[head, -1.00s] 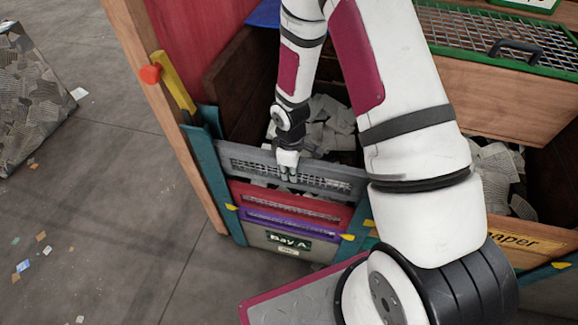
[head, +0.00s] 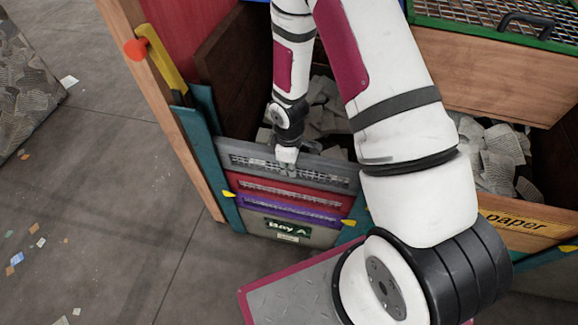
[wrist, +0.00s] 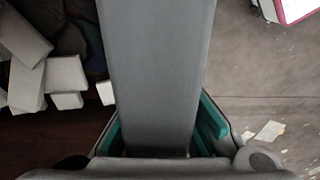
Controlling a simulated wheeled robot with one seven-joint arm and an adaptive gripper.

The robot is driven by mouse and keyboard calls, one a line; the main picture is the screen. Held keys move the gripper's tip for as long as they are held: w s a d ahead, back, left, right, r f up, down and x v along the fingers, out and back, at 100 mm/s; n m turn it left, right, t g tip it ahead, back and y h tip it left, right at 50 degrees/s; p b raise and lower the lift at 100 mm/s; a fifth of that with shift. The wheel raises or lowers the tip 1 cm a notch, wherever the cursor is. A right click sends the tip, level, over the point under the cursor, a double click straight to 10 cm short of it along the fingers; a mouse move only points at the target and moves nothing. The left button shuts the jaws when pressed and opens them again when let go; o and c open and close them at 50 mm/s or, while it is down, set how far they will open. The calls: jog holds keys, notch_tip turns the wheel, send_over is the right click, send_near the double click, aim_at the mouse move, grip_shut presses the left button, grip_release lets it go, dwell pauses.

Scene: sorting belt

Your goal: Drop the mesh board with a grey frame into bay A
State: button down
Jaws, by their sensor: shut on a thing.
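The mesh board with a grey frame (head: 322,176) stands on edge across the front of bay A, between teal side posts (head: 207,122). It sits directly above a red-framed board (head: 290,194) and looks in line with it; I cannot tell if they touch. My gripper (head: 286,166) is shut on the middle of its upper edge. In the wrist view the grey edge of the board (wrist: 158,70) runs between the teal fingers of my gripper (wrist: 160,135). The bay A label (head: 287,227) is on the grey panel below.
A purple-framed board (head: 290,212) is below the red one. Pale scraps (head: 325,120) lie in the bay behind. A bin labelled paper (head: 520,222) is at the right. Floor at the left is mostly clear.

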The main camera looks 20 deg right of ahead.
jog(key=shift+f+b, duration=0.4)
jog(key=shift+f, duration=0.2)
jog(key=c, duration=1.6)
grip_release()
notch_tip(320, 180, up, 12)
jog(key=shift+s, duration=0.1)
